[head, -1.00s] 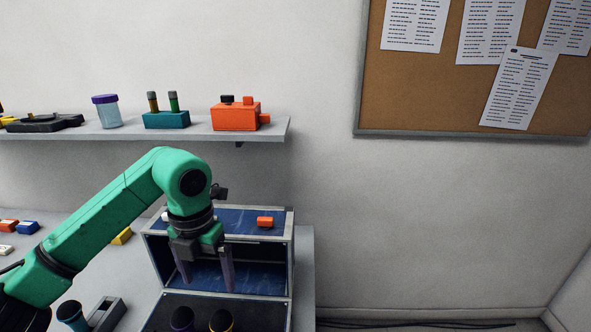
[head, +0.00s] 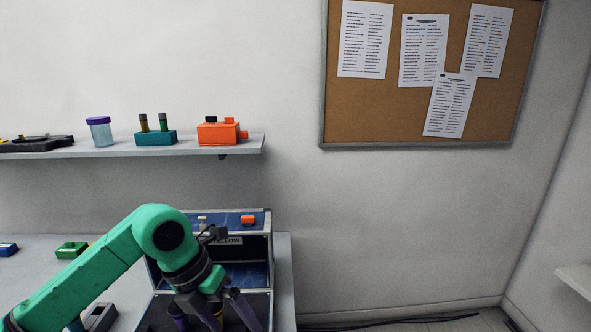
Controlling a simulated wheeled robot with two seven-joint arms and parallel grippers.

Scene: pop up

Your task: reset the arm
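My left arm comes in from the lower left in the head view, green with dark joints. Its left gripper (head: 214,310) points down in front of the blue and grey box (head: 262,247) on the table. Its two dark fingers are spread apart, with no object seen held between them. My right arm and gripper are not in view.
A shelf (head: 240,145) above holds an orange block device (head: 217,133), a teal tube rack (head: 155,138) and a purple-lidded jar (head: 100,131). Small blocks, one green (head: 71,249), lie on the table at left. Right of the table is open floor below a corkboard (head: 420,100).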

